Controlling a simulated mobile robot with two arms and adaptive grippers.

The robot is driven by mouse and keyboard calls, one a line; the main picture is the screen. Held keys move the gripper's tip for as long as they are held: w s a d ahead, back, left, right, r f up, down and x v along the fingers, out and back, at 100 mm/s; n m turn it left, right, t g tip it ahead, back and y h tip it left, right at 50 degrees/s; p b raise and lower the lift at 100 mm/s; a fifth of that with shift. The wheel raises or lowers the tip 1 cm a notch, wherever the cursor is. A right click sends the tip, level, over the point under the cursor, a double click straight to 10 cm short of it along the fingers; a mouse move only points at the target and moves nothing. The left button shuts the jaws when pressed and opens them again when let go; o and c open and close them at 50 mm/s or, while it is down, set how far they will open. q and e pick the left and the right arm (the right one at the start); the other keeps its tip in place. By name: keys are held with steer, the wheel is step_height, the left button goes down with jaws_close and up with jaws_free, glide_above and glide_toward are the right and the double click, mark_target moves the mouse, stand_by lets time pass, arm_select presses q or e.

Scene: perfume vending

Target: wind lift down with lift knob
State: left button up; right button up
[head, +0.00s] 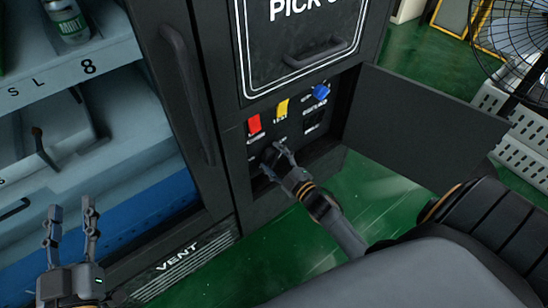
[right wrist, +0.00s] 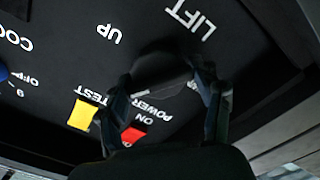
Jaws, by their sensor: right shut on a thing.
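The lift knob (right wrist: 160,72) is a dark round knob on the black control panel (head: 318,140), below the printed word LIFT in the right wrist view. The word UP shows to the left of it there. My right gripper (head: 275,156) is at the lower part of the panel, and in the right wrist view (right wrist: 165,95) its two fingers are shut on the knob from either side. In the head view the gripper largely hides the knob. My left gripper (head: 71,213) is open and empty in front of the shelves at lower left.
A red switch (head: 254,124), a yellow switch (head: 281,108) and a blue knob (head: 321,91) sit above my right gripper. An open dark flap (head: 425,122) stands right of the panel. A door handle (head: 188,90) is at left. A fan (head: 515,50) stands at upper right.

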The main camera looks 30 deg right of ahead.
steer(key=shift+n, duration=1.2)
steer(key=o, duration=1.2)
steer(key=shift+a, duration=0.1)
steer(key=shift+c, duration=0.2)
steer(key=s+d, duration=0.1)
steer(key=s, duration=1.1)
